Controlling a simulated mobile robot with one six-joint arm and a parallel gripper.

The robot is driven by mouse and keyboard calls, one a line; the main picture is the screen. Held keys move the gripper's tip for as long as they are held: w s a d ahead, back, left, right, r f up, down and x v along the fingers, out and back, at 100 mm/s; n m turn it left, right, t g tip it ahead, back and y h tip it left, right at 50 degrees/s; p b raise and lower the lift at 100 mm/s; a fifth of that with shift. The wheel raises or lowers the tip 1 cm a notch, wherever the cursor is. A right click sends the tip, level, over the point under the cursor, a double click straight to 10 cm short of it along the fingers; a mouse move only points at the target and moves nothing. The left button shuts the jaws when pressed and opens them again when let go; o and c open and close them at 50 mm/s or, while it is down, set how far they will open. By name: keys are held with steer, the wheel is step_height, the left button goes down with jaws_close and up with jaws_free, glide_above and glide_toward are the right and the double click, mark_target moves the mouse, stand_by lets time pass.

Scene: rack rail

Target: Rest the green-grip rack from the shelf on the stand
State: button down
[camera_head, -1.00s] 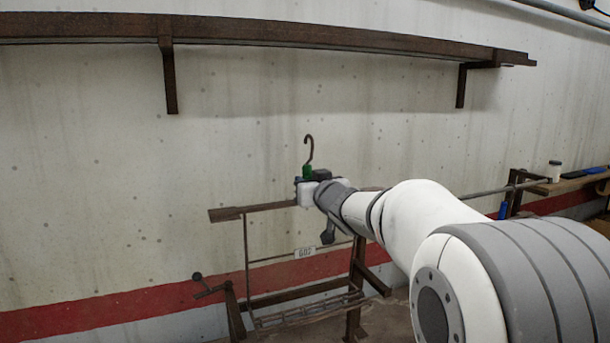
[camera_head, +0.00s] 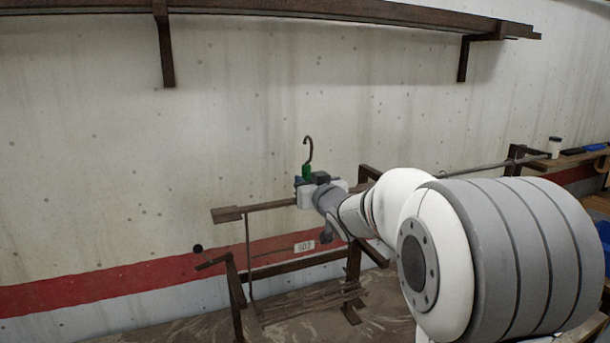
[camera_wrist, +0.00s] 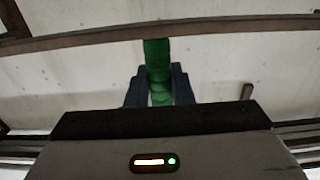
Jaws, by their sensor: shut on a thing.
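My gripper (camera_head: 306,187) is shut on the green grip (camera_head: 306,172) of the rack. The grip also shows in the wrist view between the two dark fingers (camera_wrist: 158,88). A dark hook rises above the grip. The rack has a long brown top bar (camera_head: 245,211), a thin upright rod, a numbered tag (camera_head: 304,246) and a wire bottom (camera_head: 310,301). My arm hides part of its right side. The brown stand (camera_head: 236,290) is low by the wall, with a knobbed lever (camera_head: 198,249) at its left. The rack overlaps it; I cannot tell whether they touch.
A long brown rail (camera_head: 320,14) on brackets runs along the wall above my gripper. At the right are a thin horizontal bar (camera_head: 480,168) and a shelf (camera_head: 565,161) with a white jar (camera_head: 554,147). The wall between rail and rack is clear.

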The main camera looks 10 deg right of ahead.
steer(key=b, duration=0.1)
glide_above(307, 245)
steer(key=s, duration=0.2)
steer(key=shift+w+a+f, duration=0.1)
steer(key=shift+f, duration=1.1)
steer(key=shift+a+f, duration=0.1)
steer(key=shift+f, duration=1.05)
steer(key=shift+f+b, duration=1.25)
steer(key=shift+f, duration=1)
steer(key=shift+f+b, duration=0.2)
steer(key=shift+b, duration=0.85)
steer(key=shift+r, duration=0.15)
step_height(307, 245, down, 8)
steer(key=b, duration=0.5)
steer(key=shift+f+b, duration=0.2)
steer(key=shift+b, duration=0.45)
